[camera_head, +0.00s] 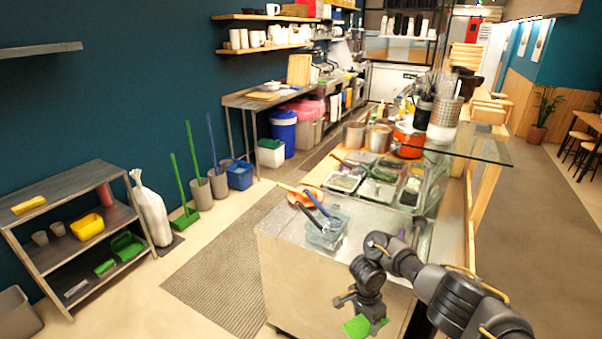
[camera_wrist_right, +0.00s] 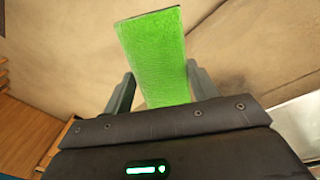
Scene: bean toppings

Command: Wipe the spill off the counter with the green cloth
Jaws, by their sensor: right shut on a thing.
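The green cloth (camera_wrist_right: 155,55) is held between the two fingers of my right gripper (camera_wrist_right: 158,88) in the right wrist view. In the head view the cloth (camera_head: 362,326) hangs at the lower end of my right gripper (camera_head: 360,310), in front of the counter's near end panel and below the top. The steel counter top (camera_head: 285,222) is in the middle of the head view. I cannot make out a clear spill on it; part of the top at the right is hidden behind my right arm. My left gripper is not in view.
A clear container (camera_head: 326,232) with utensils stands on the counter's near end, beside an orange bowl (camera_head: 304,197). Topping trays (camera_head: 378,192) and a glass guard (camera_head: 470,147) lie further back. A shelf rack (camera_head: 75,215) stands at the left. The floor mat (camera_head: 225,270) is clear.

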